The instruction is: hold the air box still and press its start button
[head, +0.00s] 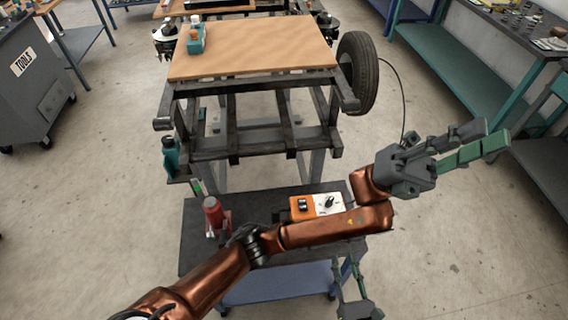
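The air box (318,205) is a small box with an orange left part and a white right part. It sits on the dark lower table top (265,190). A black switch (302,205) is on its orange part and a dark knob (328,202) on its white part. My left arm crosses in front and hides its lower front side. My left gripper (497,134) is right of the box, apart from it, its fingers pointing right with a gap between them. My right gripper (346,270) is at the bottom, in front of the table, fingers spread and empty.
A red bottle jack (213,215) stands left of the air box. A dark frame with a wooden board (250,45) is behind, with a wheel (358,73) at its right and a black hose (400,90). A workbench (470,70) stands at right. The floor at right is clear.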

